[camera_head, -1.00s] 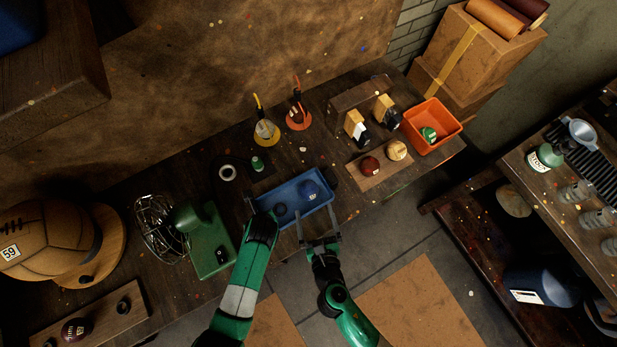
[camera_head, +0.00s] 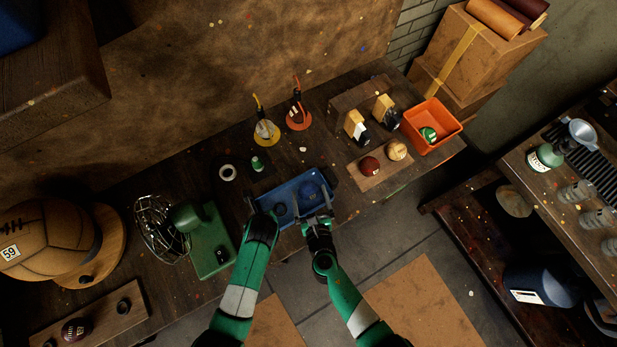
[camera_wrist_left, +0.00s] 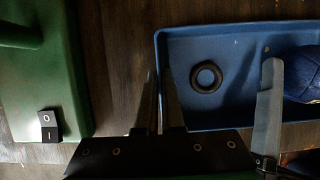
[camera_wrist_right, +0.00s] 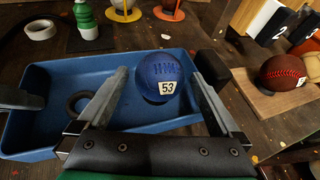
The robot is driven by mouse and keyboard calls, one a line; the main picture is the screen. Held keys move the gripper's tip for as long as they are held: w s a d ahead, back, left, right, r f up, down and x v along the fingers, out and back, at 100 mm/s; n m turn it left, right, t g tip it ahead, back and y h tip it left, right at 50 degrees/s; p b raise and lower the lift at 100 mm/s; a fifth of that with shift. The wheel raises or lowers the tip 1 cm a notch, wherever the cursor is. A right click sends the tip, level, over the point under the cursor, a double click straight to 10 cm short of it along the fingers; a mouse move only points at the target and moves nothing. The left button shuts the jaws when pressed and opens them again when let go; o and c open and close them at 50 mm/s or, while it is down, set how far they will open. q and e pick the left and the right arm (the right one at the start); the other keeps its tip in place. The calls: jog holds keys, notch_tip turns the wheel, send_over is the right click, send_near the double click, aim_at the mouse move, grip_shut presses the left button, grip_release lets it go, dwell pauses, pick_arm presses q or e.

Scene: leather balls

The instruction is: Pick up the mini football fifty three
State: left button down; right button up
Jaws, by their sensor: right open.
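The mini football fifty three is a blue ball (camera_head: 307,191) in the right part of a shallow blue tray (camera_head: 289,187). Its white "53" label shows in the right wrist view (camera_wrist_right: 160,72); part of it shows in the left wrist view (camera_wrist_left: 303,73). My right gripper (camera_head: 317,208) is open at the tray, and in the right wrist view its fingers stand on either side of the ball, with gaps visible. A dark ring (camera_wrist_left: 206,91) lies in the tray.
A green machine (camera_head: 209,240) stands left of the tray. A red ball (camera_head: 369,166) and a tan ball (camera_head: 397,150) sit on a board to the right. An orange bin (camera_head: 443,118) holds a green ball. A tape roll (camera_wrist_right: 41,30) lies behind the tray.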

aim_at(310, 195)
jog(key=c, duration=1.3)
jog(key=shift+r, duration=0.1)
notch_tip(310, 195, up, 10)
jog(key=shift+f, duration=0.1)
pick_arm(q)
jog(key=c, duration=1)
grip_release()
jog(key=shift+o, duration=0.2)
